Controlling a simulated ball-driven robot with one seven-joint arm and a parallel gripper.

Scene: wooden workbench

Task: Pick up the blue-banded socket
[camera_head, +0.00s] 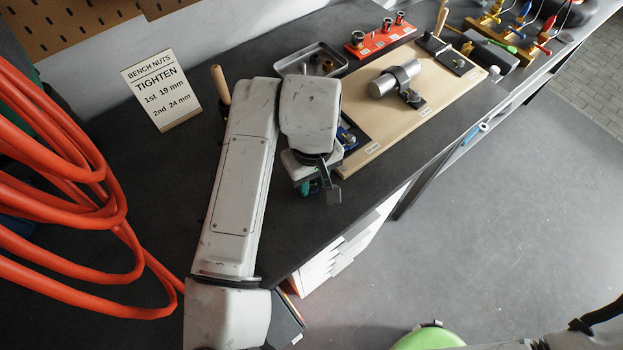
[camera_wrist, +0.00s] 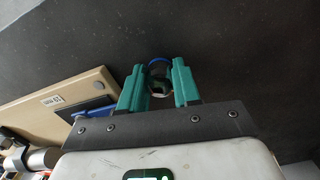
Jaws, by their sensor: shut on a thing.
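My gripper, with teal fingers, shows in the wrist view (camera_wrist: 159,76) and is shut on the blue-banded socket (camera_wrist: 160,88). The socket sits between the fingers, with its blue band showing at the far side and its round opening visible. In the head view my gripper (camera_head: 312,187) is partly hidden under my wrist, over the dark bench close to its front edge. The socket cannot be made out there. I cannot tell whether it touches the bench.
A wooden board (camera_head: 440,103) with a clamped metal cylinder (camera_head: 396,80) lies right of my gripper. Behind are a grey metal tray (camera_head: 284,64) and a red-orange holder (camera_head: 367,48) with several sockets. A sign (camera_head: 160,88) and orange hoses (camera_head: 70,190) are at left.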

